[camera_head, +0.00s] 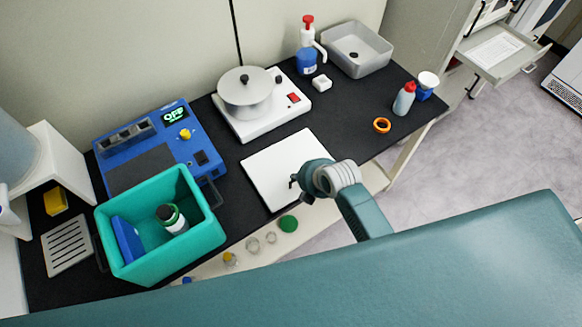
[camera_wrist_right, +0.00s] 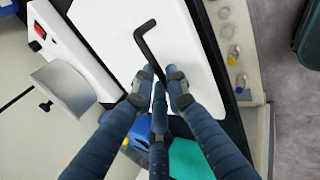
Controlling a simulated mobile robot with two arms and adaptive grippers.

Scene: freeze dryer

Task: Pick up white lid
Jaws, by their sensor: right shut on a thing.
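A flat, square white lid (camera_head: 272,166) lies on the black bench, right of the blue device. In the right wrist view, the lid (camera_wrist_right: 110,35) carries a thin black bent handle (camera_wrist_right: 142,38). My right gripper (camera_head: 296,184) is over the lid's right part. In the wrist view its fingers (camera_wrist_right: 160,82) are closed together around one end of the handle. The exact contact is partly hidden by the fingers. I cannot tell any gap between lid and bench. My left gripper is not in view.
A hotplate (camera_head: 262,122) with a metal pot (camera_head: 246,100) stands behind the lid. A teal bin (camera_head: 152,270) and a blue device (camera_head: 200,170) are to the left. An orange ring (camera_head: 382,125) and bottles are at the right. Small items line the shelf below the front edge.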

